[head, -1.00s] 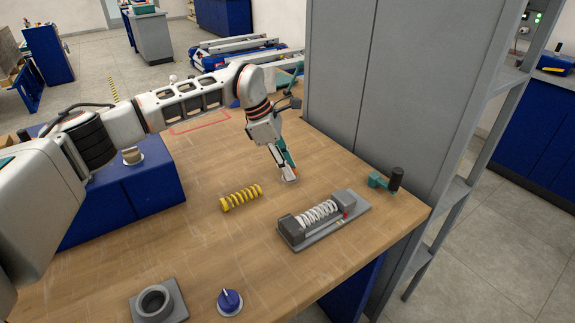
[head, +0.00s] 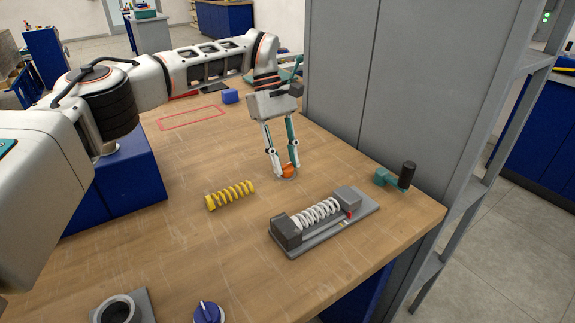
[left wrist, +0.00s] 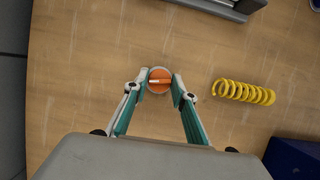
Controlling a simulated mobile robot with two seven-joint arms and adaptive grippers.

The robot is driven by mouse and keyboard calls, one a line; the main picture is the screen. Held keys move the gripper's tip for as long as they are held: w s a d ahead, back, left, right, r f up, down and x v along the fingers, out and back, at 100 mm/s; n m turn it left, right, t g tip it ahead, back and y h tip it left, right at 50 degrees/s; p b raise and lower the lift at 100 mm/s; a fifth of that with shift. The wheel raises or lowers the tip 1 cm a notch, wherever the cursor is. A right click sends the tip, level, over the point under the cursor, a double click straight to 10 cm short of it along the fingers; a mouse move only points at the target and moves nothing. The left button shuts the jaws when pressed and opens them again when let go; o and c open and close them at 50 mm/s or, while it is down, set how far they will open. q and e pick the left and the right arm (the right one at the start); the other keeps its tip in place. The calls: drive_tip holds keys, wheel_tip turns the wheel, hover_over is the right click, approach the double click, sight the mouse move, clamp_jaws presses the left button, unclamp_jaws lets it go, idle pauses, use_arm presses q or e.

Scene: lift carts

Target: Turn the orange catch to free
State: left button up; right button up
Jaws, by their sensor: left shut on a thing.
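The orange catch (head: 289,170) is a small round knob on the wooden table, behind the spring fixture. In the left wrist view the orange catch (left wrist: 159,80) shows a pale line running roughly left to right across its top. My left gripper (head: 282,172) points down at it, with one finger on each side. In the left wrist view my left gripper (left wrist: 159,88) is shut on the catch. Any marks around the catch are too small to read. My right gripper does not show.
A grey fixture (head: 327,239) with a white spring (head: 315,214) stands to the front right. A yellow spring (head: 230,195) lies to the left. A teal crank with a black handle (head: 406,175) is at the right edge. A blue knob (head: 207,312) sits in front.

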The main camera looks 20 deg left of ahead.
sight(285, 163)
use_arm(q)
drive_tip(key=shift+w+f+m+g+y+b, duration=0.1)
drive_tip(key=shift+f+m+g+y+b, duration=0.25)
drive_tip(key=shift+m+b, duration=0.65)
drive_tip(key=shift+r+m, duration=0.25)
drive_tip(key=shift+m, duration=0.05)
drive_tip(key=o, duration=1.1)
drive_tip(key=shift+r, duration=0.15)
wheel_tip(285, 163, up, 10)
drive_tip(key=shift+f, duration=0.1)
